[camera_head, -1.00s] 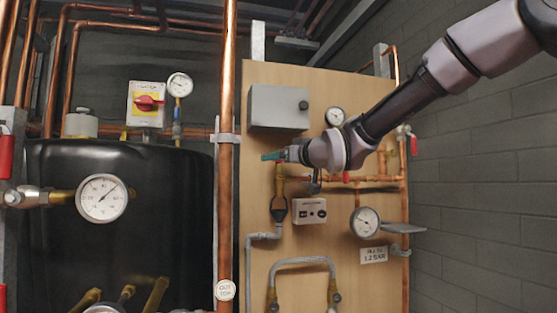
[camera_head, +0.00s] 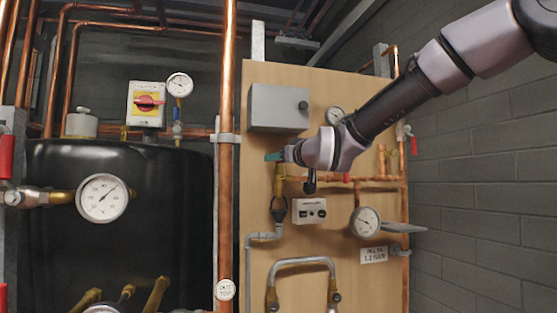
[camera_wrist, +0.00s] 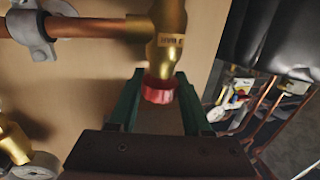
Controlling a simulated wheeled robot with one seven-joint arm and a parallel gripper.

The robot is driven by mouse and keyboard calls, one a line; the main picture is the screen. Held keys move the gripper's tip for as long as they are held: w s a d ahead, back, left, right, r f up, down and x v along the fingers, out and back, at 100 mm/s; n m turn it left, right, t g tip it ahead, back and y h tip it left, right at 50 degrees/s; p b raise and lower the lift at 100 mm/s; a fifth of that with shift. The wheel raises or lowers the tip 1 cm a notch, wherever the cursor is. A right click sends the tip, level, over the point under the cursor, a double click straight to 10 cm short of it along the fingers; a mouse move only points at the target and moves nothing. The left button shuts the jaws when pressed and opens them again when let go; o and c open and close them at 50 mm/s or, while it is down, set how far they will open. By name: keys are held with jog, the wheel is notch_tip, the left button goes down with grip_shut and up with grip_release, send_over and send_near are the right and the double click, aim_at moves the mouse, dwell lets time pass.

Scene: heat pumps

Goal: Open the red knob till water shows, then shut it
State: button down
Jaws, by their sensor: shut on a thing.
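The red knob (camera_wrist: 158,92) is on the end of a brass valve (camera_wrist: 168,42) in the wrist view. My gripper (camera_wrist: 160,78) has its two green fingers on either side of the knob and is shut on it. In the head view my gripper (camera_head: 274,156) is at the top of the brass valve (camera_head: 279,184) on the wooden board, and the knob is hidden there by the gripper. A black tundish (camera_head: 278,209) hangs below the valve. I can make out no water in it at this size.
A grey box (camera_head: 278,108) is on the board (camera_head: 258,215) just above my gripper. A white control unit (camera_head: 309,211) and a round gauge (camera_head: 365,222) are below and right. A vertical copper pipe (camera_head: 226,180) runs close left, before a black tank (camera_head: 150,220).

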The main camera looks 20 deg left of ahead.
jog(key=shift+r+m+t+h, duration=0.1)
jog(key=shift+m+t+h, duration=0.3)
jog(key=shift+h, duration=0.1)
jog(key=shift+c, duration=1.7)
grip_release()
jog(key=v, duration=1.1)
jog(key=shift+w, duration=0.1)
